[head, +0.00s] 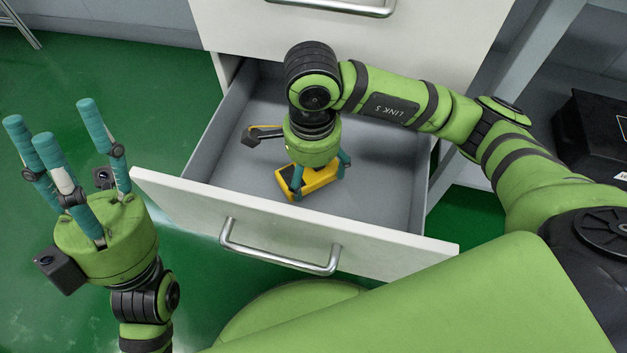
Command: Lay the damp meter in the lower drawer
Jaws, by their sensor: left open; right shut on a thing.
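The damp meter (319,179) is a yellow and black tool, partly hidden under my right gripper. My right gripper (318,183) points down into the lower drawer, with its teal fingers shut on the meter. The lower drawer (384,205) is pulled open, with a grey inside, a white front and a silver bar handle (280,255). The meter is inside the drawer's walls, low over or touching its floor; I cannot tell which. My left gripper (66,140) is open and empty, fingers up, to the left of the drawer front.
The white cabinet front above (420,35) carries another silver handle (335,7) and is shut. A black case (595,135) stands at the right on a grey surface. The green floor (60,90) at the left is clear. The drawer floor around the meter has free room.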

